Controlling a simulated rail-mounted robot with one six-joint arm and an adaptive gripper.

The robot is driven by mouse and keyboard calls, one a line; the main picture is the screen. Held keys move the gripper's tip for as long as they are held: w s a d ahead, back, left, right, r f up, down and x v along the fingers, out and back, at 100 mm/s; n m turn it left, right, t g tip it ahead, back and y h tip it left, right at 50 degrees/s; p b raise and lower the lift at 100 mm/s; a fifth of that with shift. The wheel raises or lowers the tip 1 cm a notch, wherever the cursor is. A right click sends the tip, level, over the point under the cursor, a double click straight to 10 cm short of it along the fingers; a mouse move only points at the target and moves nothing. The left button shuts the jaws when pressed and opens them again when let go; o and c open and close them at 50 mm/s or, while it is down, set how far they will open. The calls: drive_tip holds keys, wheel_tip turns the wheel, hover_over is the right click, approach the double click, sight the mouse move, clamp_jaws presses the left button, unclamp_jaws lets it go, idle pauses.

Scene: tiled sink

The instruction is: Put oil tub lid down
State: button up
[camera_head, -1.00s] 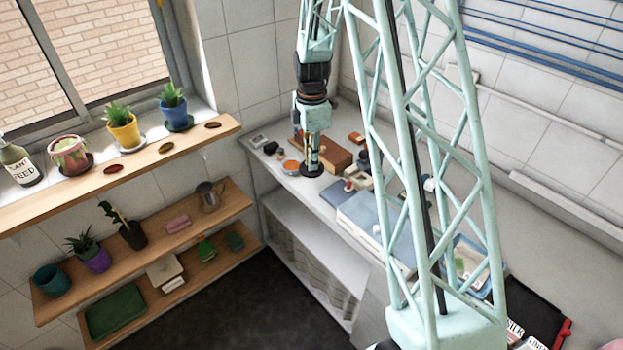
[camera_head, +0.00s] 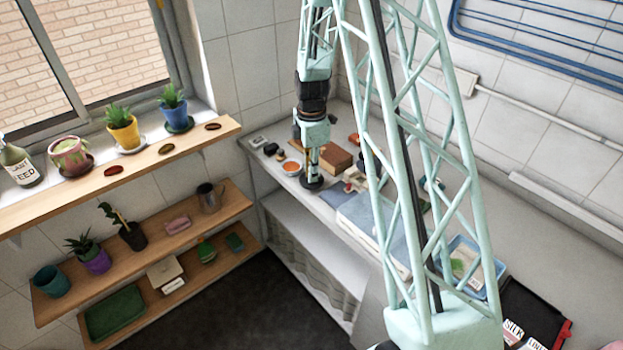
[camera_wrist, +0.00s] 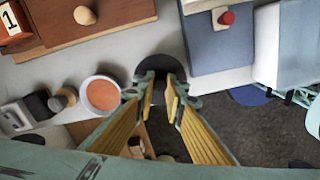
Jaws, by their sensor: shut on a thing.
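The oil tub (camera_wrist: 100,94), a white round tub open on top with orange contents, stands on the counter to the left of my gripper in the wrist view; it also shows in the head view (camera_head: 291,167). The lid (camera_wrist: 160,62) is a dark round disc. My gripper (camera_wrist: 162,88) is shut on it, with the fingertips covering its middle. In the head view my gripper (camera_head: 313,178) points down with the lid (camera_head: 312,185) beneath it, near the counter's front edge. I cannot tell whether the lid touches the counter.
A brown wooden box (camera_wrist: 90,22) with a round knob lies behind the tub. A blue-grey flat item (camera_wrist: 218,48) is close on the lid's right. Small jars (camera_wrist: 62,99) stand left of the tub. Bare counter (camera_wrist: 40,75) shows between the box and the jars.

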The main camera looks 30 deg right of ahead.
drive_tip(key=shift+f, duration=1.3)
drive_tip(key=shift+f, duration=0.1)
drive_tip(key=o, duration=0.7)
drive_tip(key=shift+o, duration=0.2)
wheel_tip(320, 180, up, 11)
drive_tip(key=shift+r, duration=0.65)
